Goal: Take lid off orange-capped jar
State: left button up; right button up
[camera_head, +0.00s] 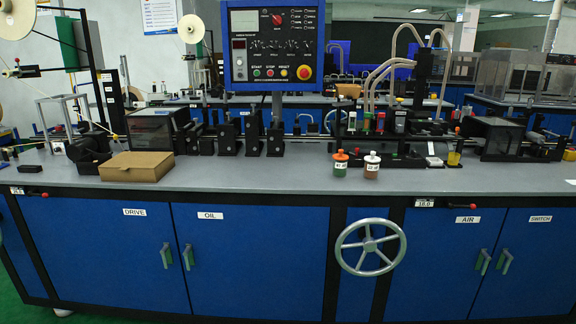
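The orange-capped jar (340,164) stands upright on the grey worktop, near its front edge and right of centre. It is green with a white label, and its orange lid (340,153) sits on top. A second jar (372,166), reddish brown with a white cap and a white label, stands just to its right with a small gap. Neither my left gripper nor my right gripper shows in the head view.
The worktop (250,180) left of the jars is clear up to a brown cardboard box (137,166). Black machine parts and hoses stand close behind the jars. A control panel (273,46) rises behind. A handwheel (370,247) projects from the blue cabinet front below.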

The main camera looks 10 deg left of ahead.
aim_at(341, 157)
jog(key=z, duration=0.2)
jog(key=k, duration=0.55)
jog(key=z, duration=2.4)
jog(key=i, duration=0.35)
jog(key=u, duration=1.35)
jog(key=i, duration=1.85)
jog(key=u, duration=0.75)
